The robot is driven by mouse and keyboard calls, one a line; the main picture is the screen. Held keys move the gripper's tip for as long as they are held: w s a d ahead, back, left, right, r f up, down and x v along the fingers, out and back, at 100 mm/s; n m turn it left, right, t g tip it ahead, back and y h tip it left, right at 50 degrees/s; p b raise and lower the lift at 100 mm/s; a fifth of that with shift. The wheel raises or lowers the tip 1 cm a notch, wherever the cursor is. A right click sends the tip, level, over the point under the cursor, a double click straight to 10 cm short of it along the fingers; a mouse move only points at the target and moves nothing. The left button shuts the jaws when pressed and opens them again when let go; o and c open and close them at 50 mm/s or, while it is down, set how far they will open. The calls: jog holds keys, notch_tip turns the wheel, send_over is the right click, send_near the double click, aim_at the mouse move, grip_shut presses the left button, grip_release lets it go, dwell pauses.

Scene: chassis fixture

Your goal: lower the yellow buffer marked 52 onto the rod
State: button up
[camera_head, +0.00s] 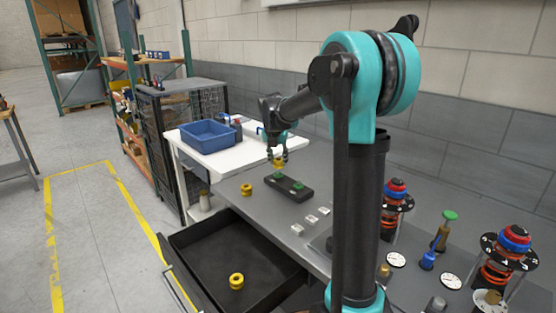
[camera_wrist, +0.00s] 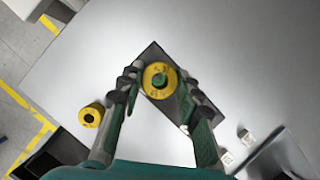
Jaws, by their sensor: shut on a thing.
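My gripper (camera_head: 278,157) is shut on a yellow buffer (camera_head: 278,164) and holds it above the far end of a black base block (camera_head: 290,189). In the wrist view my gripper (camera_wrist: 159,86) has a finger on each side of the buffer (camera_wrist: 150,88). The gap between buffer and rod is hard to judge. The number on the buffer cannot be read.
A second yellow buffer (camera_head: 246,190) stands on the grey table by its left edge. Another yellow buffer (camera_head: 236,281) lies in the open black drawer (camera_head: 205,257). Small pale blocks (camera_head: 311,219) sit near the base block. A blue bin (camera_head: 208,137) stands behind on a white table.

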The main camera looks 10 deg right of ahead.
jog(key=shift+f, duration=0.15)
jog(key=shift+f, duration=0.9)
jog(key=shift+f, duration=0.15)
dwell(0.3)
jog(key=shift+f, duration=0.25)
jog(key=shift+f, duration=0.15)
dwell(0.8)
jog(key=o, duration=1.2)
jog(key=shift+r, duration=3.55)
